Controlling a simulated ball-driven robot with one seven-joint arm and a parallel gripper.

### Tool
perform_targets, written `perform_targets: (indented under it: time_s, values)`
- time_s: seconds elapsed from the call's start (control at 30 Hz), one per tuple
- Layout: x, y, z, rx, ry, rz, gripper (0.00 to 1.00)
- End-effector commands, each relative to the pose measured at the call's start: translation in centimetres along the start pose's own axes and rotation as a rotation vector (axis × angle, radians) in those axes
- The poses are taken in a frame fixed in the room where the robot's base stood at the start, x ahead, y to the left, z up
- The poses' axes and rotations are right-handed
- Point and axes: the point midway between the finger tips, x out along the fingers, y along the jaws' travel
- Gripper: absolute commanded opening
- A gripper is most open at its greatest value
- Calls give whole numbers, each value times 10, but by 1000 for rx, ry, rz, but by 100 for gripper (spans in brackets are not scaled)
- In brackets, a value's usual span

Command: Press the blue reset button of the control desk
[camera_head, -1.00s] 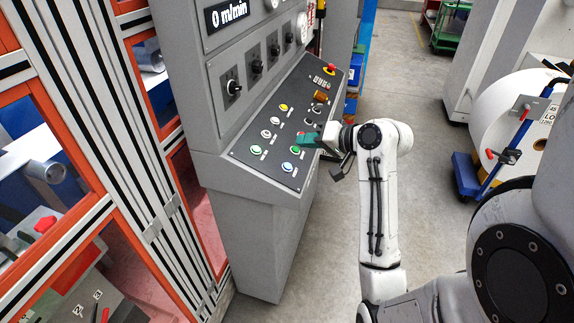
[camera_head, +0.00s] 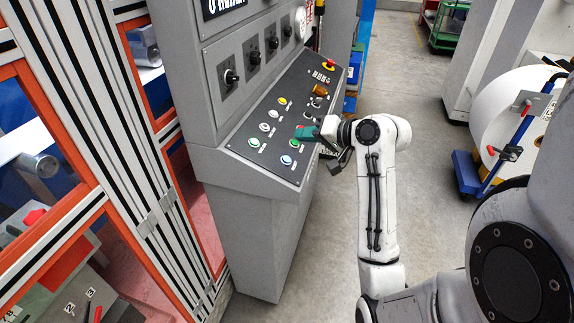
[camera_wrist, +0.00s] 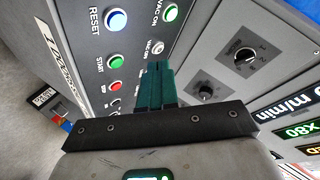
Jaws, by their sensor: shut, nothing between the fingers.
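The blue reset button (camera_head: 287,160) sits at the near edge of the sloped control desk (camera_head: 262,200). In the wrist view the blue button (camera_wrist: 115,20), labelled RESET, is at the upper left, fully visible and not touched. My gripper (camera_head: 304,132) is over the desk, beyond the blue button and the green START button (camera_head: 295,145). In the wrist view the teal fingers (camera_wrist: 155,78) are shut together and empty, pointing towards the panel near the white VAC OFF button (camera_wrist: 157,47). The gap between fingertips and panel is hard to judge.
A green VAC ON button (camera_head: 253,142) is left of the blue one. A red button (camera_wrist: 115,87) is near START. An upright panel with black knobs (camera_head: 231,77) rises behind the desk. Orange-framed guarding (camera_head: 70,250) stands left. Open floor (camera_head: 330,240) lies right of the desk.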

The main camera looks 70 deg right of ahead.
Motion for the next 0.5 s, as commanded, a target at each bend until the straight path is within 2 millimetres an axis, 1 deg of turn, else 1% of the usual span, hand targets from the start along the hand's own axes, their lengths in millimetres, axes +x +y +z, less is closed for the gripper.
perform_targets:
  time_s: [0.03, 0.2, 0.5]
  values:
    - [7, 9, 7, -1, 0, 0, 0]
    - [22, 19, 18, -2, 0, 0, 0]
    - [40, 29, 29, -1, -1, 0, 0]
